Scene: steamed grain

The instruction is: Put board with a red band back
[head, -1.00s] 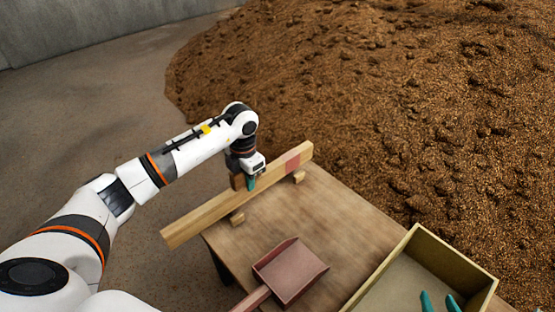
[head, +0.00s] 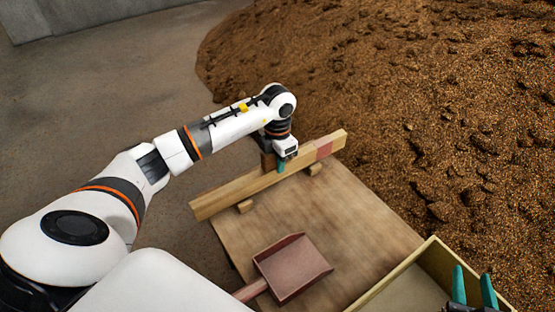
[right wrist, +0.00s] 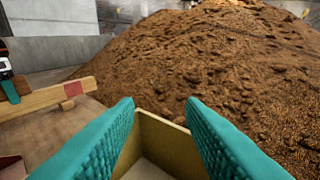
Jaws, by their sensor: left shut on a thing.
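The long wooden board (head: 235,189) has a red band (head: 324,149) near its right end. It lies across the back left edge of the wooden table, at two small wooden blocks (head: 245,207) (head: 315,169); I cannot tell if it rests on them. It also shows in the right wrist view (right wrist: 40,101). My left gripper (head: 280,166) is shut on the board near its middle, beside a brown upright piece (head: 267,160). My right gripper (head: 474,287) is open and empty over the box at lower right; its teal fingers stand apart in the right wrist view (right wrist: 160,130).
The table (head: 355,215) holds a reddish scoop (head: 295,268) and, at its right, an open wooden box (head: 395,283). A large heap of brown grain (head: 400,80) fills the back and right. The middle of the tabletop is clear.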

